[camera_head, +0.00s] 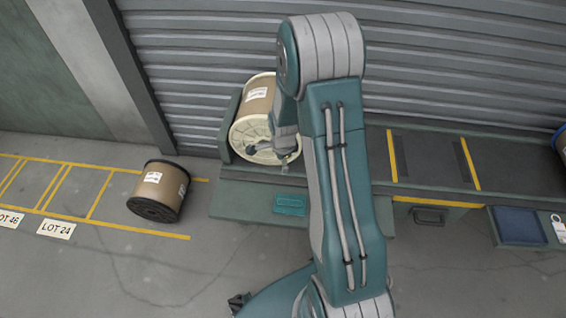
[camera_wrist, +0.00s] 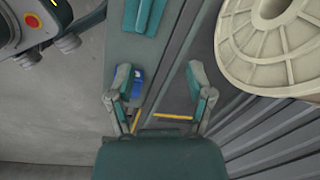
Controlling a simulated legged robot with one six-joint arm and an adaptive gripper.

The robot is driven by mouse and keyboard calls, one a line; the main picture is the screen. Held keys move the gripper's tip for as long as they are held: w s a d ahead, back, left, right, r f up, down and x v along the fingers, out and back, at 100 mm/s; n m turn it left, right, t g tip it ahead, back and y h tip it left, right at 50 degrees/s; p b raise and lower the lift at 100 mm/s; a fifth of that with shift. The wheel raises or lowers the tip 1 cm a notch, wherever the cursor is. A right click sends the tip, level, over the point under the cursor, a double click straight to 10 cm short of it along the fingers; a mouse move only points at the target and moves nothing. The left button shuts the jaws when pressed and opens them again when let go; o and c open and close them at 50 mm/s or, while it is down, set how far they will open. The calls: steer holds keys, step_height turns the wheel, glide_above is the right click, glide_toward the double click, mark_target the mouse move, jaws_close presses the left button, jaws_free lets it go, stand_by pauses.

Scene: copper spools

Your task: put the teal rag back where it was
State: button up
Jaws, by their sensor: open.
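A flat teal patch (camera_head: 290,205), which looks like the teal rag, lies on the low front ledge (camera_head: 240,205) of the bench, below the large spool. A teal strip with a pale band (camera_wrist: 145,15) at the top of the wrist view may be the same thing. My gripper (camera_head: 270,158) is in front of the large spool's pale flange, above the ledge, partly hidden by my arm. In the wrist view my gripper (camera_wrist: 158,75) has its fingers apart, with nothing held between them.
The large pale-flanged spool (camera_head: 252,128) lies on the bench beside my gripper. A dark-flanged spool (camera_head: 160,190) stands on the floor at left, by yellow lines. A blue tray (camera_head: 518,225) and drawer handle (camera_head: 429,216) are at right. A shutter (camera_head: 195,80) closes the back.

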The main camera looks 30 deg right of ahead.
steer(key=s+a+r+n+t, duration=0.1)
steer(key=s+a+r+n, duration=0.15)
steer(key=r, duration=0.45)
steer(key=s+a+r+n+t, duration=0.15)
steer(key=r+n, duration=0.25)
steer(key=r, duration=0.4)
steer(key=s+a+r+n, duration=0.2)
steer(key=r+n, duration=0.2)
steer(key=r, duration=0.3)
steer(key=s+a+r+n+t, duration=0.1)
steer(key=s+a+r+n, duration=0.1)
steer(key=s+r+n, duration=0.3)
steer(key=s+a+r+n+t, duration=0.1)
steer(key=s+r+n, duration=0.4)
steer(key=s, duration=0.5)
steer(key=shift+a+r, duration=0.2)
steer(key=shift+a, duration=0.7)
steer(key=shift+s, duration=0.1)
